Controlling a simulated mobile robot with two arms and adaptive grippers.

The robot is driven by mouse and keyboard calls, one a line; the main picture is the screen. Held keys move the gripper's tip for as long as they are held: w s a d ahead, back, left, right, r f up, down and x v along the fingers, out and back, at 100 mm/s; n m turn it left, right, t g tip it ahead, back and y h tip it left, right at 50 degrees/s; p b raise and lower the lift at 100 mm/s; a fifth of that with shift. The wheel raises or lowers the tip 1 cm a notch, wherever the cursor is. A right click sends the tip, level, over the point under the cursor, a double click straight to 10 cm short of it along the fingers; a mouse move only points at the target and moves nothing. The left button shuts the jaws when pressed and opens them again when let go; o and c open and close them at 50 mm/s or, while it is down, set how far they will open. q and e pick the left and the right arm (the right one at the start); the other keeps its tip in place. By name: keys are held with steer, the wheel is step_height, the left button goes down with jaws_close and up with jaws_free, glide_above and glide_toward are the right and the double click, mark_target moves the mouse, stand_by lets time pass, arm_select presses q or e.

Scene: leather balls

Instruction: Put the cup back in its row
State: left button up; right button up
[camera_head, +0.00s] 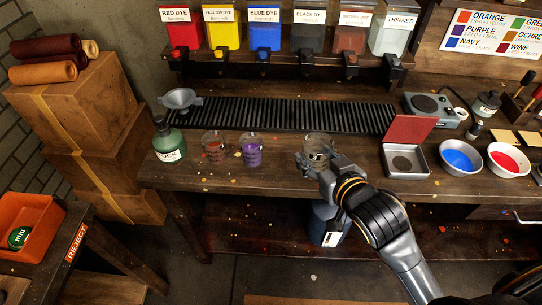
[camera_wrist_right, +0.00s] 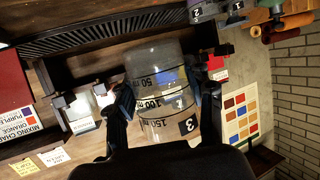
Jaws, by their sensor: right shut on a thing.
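The cup is a clear beaker marked 3 (camera_head: 316,143), with dark measuring lines and no coloured liquid that I can see. My right gripper (camera_head: 318,165) is shut on it near the front edge of the bench. In the right wrist view the cup (camera_wrist_right: 160,72) is between the two dark fingers (camera_wrist_right: 164,104). I cannot tell whether its base touches the bench. To its left stand a beaker with reddish-brown contents (camera_head: 214,148) and a beaker with purple contents (camera_head: 251,153), side by side. My left gripper is not in view.
A green bottle (camera_head: 168,142) stands left of the beakers. An open metal tin (camera_head: 405,165) and blue (camera_head: 461,157) and red (camera_head: 508,160) bowls stand right. Bench between purple beaker and cup is clear.

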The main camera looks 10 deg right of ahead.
steer(key=x, duration=0.4)
steer(key=p, duration=0.1)
glide_above(288, 162)
steer(key=f, duration=0.7)
steer(key=shift+s+f, duration=0.25)
steer(key=shift+s, duration=0.05)
steer(key=f, duration=0.1)
steer(key=f+p, duration=0.1)
steer(key=f, duration=0.1)
steer(key=shift+w+f, duration=0.2)
steer(key=shift+f, duration=0.1)
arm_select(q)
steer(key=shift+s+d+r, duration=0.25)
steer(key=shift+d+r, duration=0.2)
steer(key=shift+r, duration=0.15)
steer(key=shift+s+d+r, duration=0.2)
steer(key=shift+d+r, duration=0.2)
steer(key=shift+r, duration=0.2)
arm_select(e)
steer(key=shift+f, duration=0.2)
steer(key=o, duration=1.3)
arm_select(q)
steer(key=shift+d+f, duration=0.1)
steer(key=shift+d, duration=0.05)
